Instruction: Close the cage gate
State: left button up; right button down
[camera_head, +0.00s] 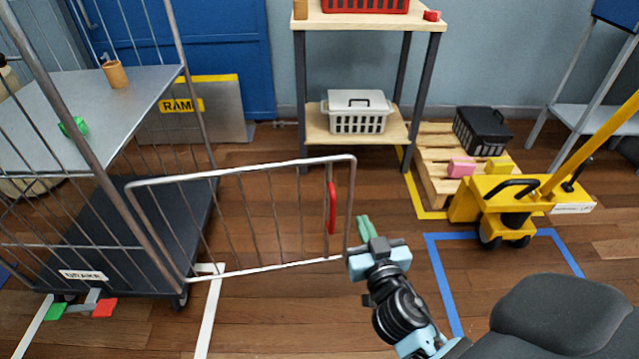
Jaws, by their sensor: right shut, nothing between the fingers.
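The cage gate (272,215) is a wire panel in a pale metal frame. It is hinged at the right front post of the roll cage (110,215) and stands swung out to the right, open. A red upright handle (332,208) is near its free edge. My right gripper (364,228) is shut and empty, with green fingertips just right of the gate's lower free corner. I cannot tell whether it touches the frame. My left gripper is not in view.
The cage holds a grey shelf (50,110) with a brown cup (115,74) and a green block. Behind the gate stands a wooden rack (375,20) with a white basket (355,112). A yellow pallet jack (510,195) and a pallet are at right. Floor before the gate is clear.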

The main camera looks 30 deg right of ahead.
aim_at(340, 166)
jog(key=shift+w+d+r, duration=0.1)
jog(key=shift+w+r, duration=0.1)
jog(key=shift+w, duration=0.4)
jog(key=shift+w+r, duration=0.15)
jog(key=shift+w, duration=0.4)
jog(key=x, duration=1.2)
jog(key=shift+w+d+r+b, duration=0.2)
jog(key=shift+w+b, duration=0.1)
jog(key=shift+b, duration=0.05)
jog(key=shift+w+d, duration=0.2)
jog(key=shift+w, duration=0.25)
jog(key=shift+w+t, duration=0.1)
jog(key=shift+t, duration=0.2)
